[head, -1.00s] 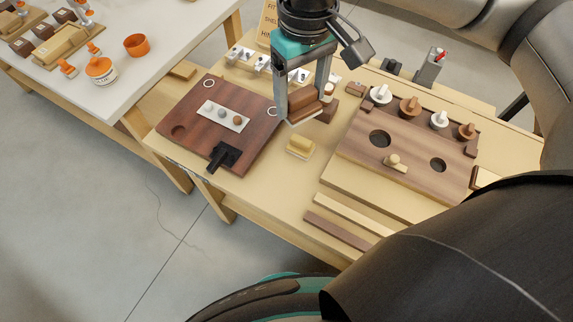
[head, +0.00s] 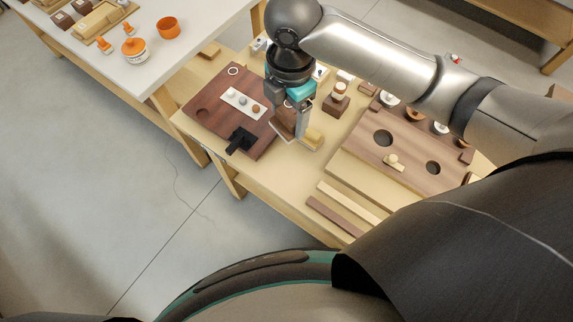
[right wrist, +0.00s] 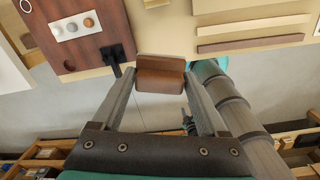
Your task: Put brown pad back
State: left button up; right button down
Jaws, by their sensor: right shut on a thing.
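The brown pad (head: 284,129) is a small reddish-brown block with a raised back part. My right gripper (head: 296,134) is shut on it, between the dark red-brown board (head: 210,91) and a yellow pad (head: 314,137). The right wrist view shows the brown pad (right wrist: 160,76) between the two grey fingers. In the head view a finger and the wrist partly hide it. I cannot tell whether its underside touches the bench. My left gripper is not in view.
A wooden board with round holes (head: 403,153) stands to the right, with knobs behind it. A black clamp-like piece (head: 239,140) sits on the dark board's front edge. Two strips (head: 333,217) lie near the bench's front. A brown stand (head: 336,104) is behind the gripper.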

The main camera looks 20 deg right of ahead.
jog(key=n, duration=0.2)
jog(key=shift+s+a+f+n+p, duration=0.2)
jog(key=shift+s+n+p, duration=0.1)
jog(key=shift+n+p, duration=0.1)
jog(key=shift+f, duration=0.25)
notch_tip(320, 180, down, 15)
jog(key=b, duration=0.3)
jog(key=shift+f, duration=0.2)
jog(key=shift+f+b, duration=0.65)
jog(key=shift+f, duration=1.5)
jog(key=shift+f, duration=0.15)
grip_release()
